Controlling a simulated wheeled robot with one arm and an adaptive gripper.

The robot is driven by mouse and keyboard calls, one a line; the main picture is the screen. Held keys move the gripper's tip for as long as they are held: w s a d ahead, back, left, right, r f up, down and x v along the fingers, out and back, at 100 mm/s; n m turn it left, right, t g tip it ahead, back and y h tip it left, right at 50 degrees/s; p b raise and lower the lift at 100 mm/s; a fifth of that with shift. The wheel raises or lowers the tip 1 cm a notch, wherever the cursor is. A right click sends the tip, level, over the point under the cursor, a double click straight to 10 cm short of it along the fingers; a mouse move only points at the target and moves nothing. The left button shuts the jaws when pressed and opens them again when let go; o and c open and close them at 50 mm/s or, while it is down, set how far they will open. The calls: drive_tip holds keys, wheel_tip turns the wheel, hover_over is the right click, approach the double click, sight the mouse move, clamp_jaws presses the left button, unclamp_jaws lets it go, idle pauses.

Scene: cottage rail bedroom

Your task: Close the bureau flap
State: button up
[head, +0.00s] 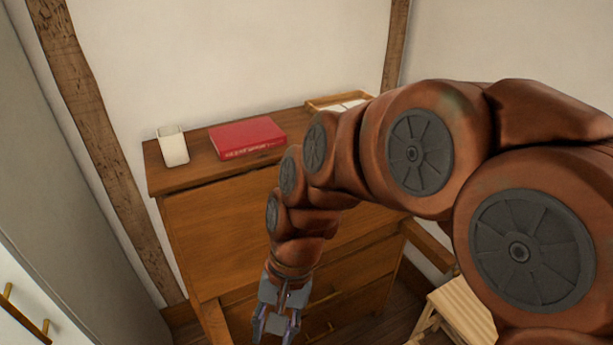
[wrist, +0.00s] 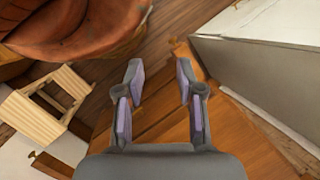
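The wooden bureau (head: 185,170) stands against the wall in the head view. Its flap (head: 215,225) shows as a broad plain panel below the top, raised against the front, with a dark line along its upper edge. I cannot tell whether it is fully shut. My arm hides its right part. My gripper (head: 273,335) is low in front of the bureau, below the flap and near the drawers, pointing down. In the wrist view my gripper (wrist: 160,75) has its fingers apart with nothing between them. Orange-brown wood (wrist: 155,120) shows beyond them.
On the bureau top are a white cup-like holder (head: 172,146), a red book (head: 247,138) and a wooden tray (head: 335,101) with papers. A slatted stool (head: 460,310) stands at the lower right.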

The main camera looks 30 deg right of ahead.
drive_tip(key=w+d+r+m+t+y+b, duration=0.1)
drive_tip(key=w+d+m+t+y, duration=0.25)
drive_tip(key=w+m, duration=0.7)
drive_tip(key=w+d+r+m+t+y+b, duration=0.1)
drive_tip(key=w+d+m+t+y, duration=0.3)
drive_tip(key=w+m, duration=0.7)
drive_tip(key=w+d+f+m+t+h, duration=0.1)
drive_tip(key=w+d+m+t+h, duration=0.3)
drive_tip(key=d+m, duration=0.75)
drive_tip(key=d+f+m+t+h, duration=0.1)
drive_tip(key=d+m+t+h, duration=0.3)
drive_tip(key=d+m, duration=0.8)
drive_tip(key=shift+n+t+y, duration=0.6)
drive_tip(key=shift+t+y, duration=0.05)
drive_tip(key=shift+w+d+x, duration=0.1)
drive_tip(key=shift+d+x, duration=0.1)
drive_tip(key=shift+x, duration=0.95)
drive_tip(key=shift+w+d+x, duration=0.1)
drive_tip(key=shift+d+x, duration=0.1)
drive_tip(key=shift+x, duration=1)
drive_tip(key=shift+d+x, duration=0.2)
drive_tip(key=shift+x, duration=0.95)
drive_tip(key=shift+c, duration=0.2)
clamp_jaws()
